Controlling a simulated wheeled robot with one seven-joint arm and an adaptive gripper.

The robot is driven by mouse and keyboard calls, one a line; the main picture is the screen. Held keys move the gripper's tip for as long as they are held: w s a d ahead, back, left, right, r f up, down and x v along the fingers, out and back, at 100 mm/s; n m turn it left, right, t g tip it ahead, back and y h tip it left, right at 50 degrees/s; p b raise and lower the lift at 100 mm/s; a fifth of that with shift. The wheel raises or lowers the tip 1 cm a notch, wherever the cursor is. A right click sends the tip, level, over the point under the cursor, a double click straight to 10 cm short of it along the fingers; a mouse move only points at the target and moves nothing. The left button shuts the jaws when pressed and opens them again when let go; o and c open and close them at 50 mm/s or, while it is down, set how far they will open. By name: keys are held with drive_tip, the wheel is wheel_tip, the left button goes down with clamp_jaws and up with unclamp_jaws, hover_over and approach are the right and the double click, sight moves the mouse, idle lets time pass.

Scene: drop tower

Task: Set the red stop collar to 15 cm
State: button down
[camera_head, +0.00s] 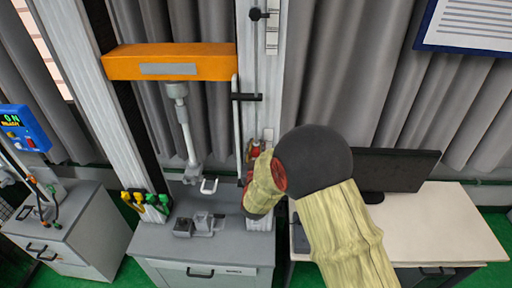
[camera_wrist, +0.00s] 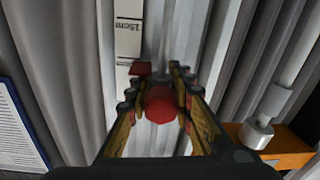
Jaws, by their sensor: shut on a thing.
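The red stop collar has a round red knob (camera_wrist: 162,104) and a small flat red tab (camera_wrist: 140,68). My gripper (camera_wrist: 160,95) is shut on the knob, with a finger on each side of it. The tab lies beside a white scale strip (camera_wrist: 128,45), a little below the "15cm" label (camera_wrist: 128,27) in the wrist picture, where the lettering looks turned over. In the head view, part of the red collar (camera_head: 254,151) shows just above my gripper (camera_head: 256,165), at the lower part of the tower's rod. My wrist hides most of it there.
An orange crosshead (camera_head: 170,62) juts left from the tower, with a grey hanging shaft (camera_head: 184,125) beneath. A black clamp (camera_head: 247,97) sits on the rod higher up. A grey cabinet (camera_head: 180,250) stands below. A monitor (camera_head: 398,172) stands on the desk (camera_head: 440,222) at right.

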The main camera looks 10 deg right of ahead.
sight(256, 156)
wheel_tip(256, 156, down, 5)
drive_tip(key=b, duration=0.4)
drive_tip(key=shift+a, duration=0.1)
drive_tip(key=c, duration=1.5)
unclamp_jaws()
drive_tip(key=shift+r, duration=0.1)
drive_tip(key=v, duration=1.2)
